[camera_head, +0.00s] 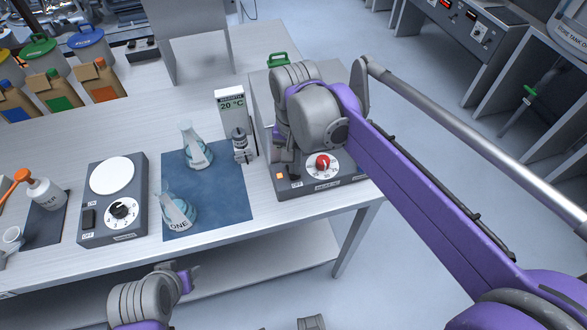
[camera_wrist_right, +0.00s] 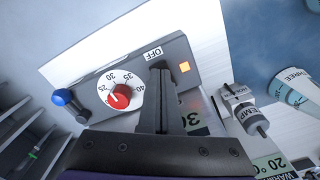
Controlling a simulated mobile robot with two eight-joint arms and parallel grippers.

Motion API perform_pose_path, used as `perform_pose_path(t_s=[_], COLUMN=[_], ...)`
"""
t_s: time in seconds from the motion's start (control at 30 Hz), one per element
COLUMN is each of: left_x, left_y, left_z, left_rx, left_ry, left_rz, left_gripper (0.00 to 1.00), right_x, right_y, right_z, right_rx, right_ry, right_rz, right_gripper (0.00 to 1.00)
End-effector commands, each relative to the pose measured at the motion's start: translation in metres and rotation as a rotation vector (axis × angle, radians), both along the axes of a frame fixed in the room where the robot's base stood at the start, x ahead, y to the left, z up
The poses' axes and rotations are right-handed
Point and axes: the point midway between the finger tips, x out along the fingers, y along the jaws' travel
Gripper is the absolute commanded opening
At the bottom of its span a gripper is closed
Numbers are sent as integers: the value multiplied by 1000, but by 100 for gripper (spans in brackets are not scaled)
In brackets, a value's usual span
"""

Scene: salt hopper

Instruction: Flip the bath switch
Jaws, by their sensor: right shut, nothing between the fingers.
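The bath (camera_head: 330,187) is a grey box at the right end of the table. Its front panel carries a red knob (camera_head: 322,161) on a white dial, an orange lamp (camera_head: 280,175) and a small black switch (camera_head: 294,177). My right gripper (camera_head: 284,158) is over the panel's left part, close to the switch. In the right wrist view its shut, empty fingers (camera_wrist_right: 160,70) reach to just beside the OFF label (camera_wrist_right: 153,53), between the red knob (camera_wrist_right: 120,94) and the orange lamp (camera_wrist_right: 184,66). They hide the switch there, so contact and its position cannot be told. My left gripper (camera_head: 186,270) is below the table's front edge.
Flasks (camera_head: 178,212) stand on a blue mat (camera_head: 232,205). A hotplate (camera_head: 110,210) is further left. A blue-knobbed valve (camera_wrist_right: 62,97) sticks out from the bath.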

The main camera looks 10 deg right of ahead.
Motion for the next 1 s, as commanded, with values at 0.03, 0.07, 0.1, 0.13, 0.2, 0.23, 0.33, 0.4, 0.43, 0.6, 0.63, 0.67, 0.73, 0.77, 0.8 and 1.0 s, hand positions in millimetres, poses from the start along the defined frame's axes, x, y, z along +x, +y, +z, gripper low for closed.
perform_pose_path(t_s=[0.03, 0.07, 0.1, 0.13, 0.2, 0.23, 0.33, 0.4, 0.43, 0.6, 0.63, 0.67, 0.73, 0.77, 0.8, 1.0], left_x=[0, 0, 0, 0, -1, -1, -1, -1, -1, -1, -1, -1, -1, -1, -1, 1], left_y=[0, 0, 0, 0, 0, 0, 0, 0, 0, 0, 0, 0, 0, 0, 0, 0], left_z=[-1, -1, -2, -2, -2, -3, -4, -4, -5, -6, -7, -7, -6, -6, -5, 6], left_rx=[0, 0, 0, 0, 0, 0, 0, 0, 0, 0, 0, 0, 0, 0, 0, 0], left_ry=[0, 0, 1, 1, 1, 1, 2, 2, 2, 3, 3, 3, 3, 3, 2, -3], left_rz=[0, 0, 0, 0, 0, 0, 0, 0, 0, 0, 0, 0, 0, 0, 0, 0], left_gripper=[50, 50, 50, 50, 50, 50, 50, 50, 50, 50, 50, 50, 50, 50, 50, 50], right_x=[0, 0, 0, 0, 0, 0, 0, 0, 0, 0, 0, 0, 0, 0, 0, 0], right_y=[0, 0, 0, 0, 0, 0, 0, 0, 0, 0, 0, 0, 0, 0, 0, 0], right_z=[-1, -2, -2, -3, -4, -4, -6, -7, -7, -10, -10, -11, -10, -10, -9, 5], right_rx=[0, 0, 0, 0, 0, 0, 0, 0, 0, 0, 0, 0, 0, 0, 0, 0], right_ry=[0, 0, 0, 0, 0, 0, 0, 0, 0, 0, 0, 0, 0, 0, -1, -1], right_rz=[0, 0, 0, 0, 0, 0, 0, 0, 0, 0, 0, 0, 0, 0, 0, 0], right_gripper=[0, 0, 0, 0, 0, 0, 0, 0, 0, 0, 0, 0, 0, 0, 0, 0])
